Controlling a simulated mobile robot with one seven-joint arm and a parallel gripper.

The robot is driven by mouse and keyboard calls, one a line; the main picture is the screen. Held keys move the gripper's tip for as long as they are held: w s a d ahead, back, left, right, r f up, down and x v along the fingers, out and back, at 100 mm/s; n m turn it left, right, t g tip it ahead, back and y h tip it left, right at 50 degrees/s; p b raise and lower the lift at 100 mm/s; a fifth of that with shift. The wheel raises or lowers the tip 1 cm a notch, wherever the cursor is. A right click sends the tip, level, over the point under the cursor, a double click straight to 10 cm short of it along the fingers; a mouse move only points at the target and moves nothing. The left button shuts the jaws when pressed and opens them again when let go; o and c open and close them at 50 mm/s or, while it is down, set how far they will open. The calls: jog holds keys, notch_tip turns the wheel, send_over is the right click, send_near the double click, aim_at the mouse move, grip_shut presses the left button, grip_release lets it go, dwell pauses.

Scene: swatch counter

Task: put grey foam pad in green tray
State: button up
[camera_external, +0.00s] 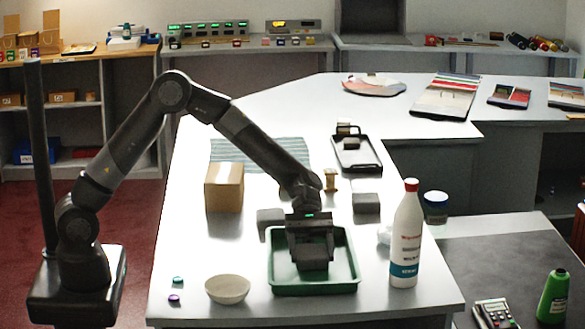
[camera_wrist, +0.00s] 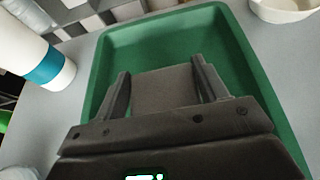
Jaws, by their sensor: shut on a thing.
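The green tray (camera_external: 347,281) lies on the white counter near its front edge. It also fills much of the wrist view (camera_wrist: 232,50). My gripper (camera_external: 312,252) is over the tray, pointing down. In the wrist view my gripper (camera_wrist: 163,88) is shut on the grey foam pad (camera_wrist: 165,88), one finger on each side of it. The pad (camera_external: 312,265) is within the tray's outline in the external view. I cannot tell whether it touches the tray floor.
A white bottle (camera_external: 406,240) with a red cap stands right of the tray. A pale bowl (camera_external: 228,289) is at its left. A cardboard box (camera_external: 224,187), grey blocks (camera_external: 366,203) and a black tray (camera_external: 358,163) are behind.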

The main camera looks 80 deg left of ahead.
jog(key=o, duration=0.9)
jog(key=shift+f, duration=0.1)
jog(key=shift+o, duration=0.2)
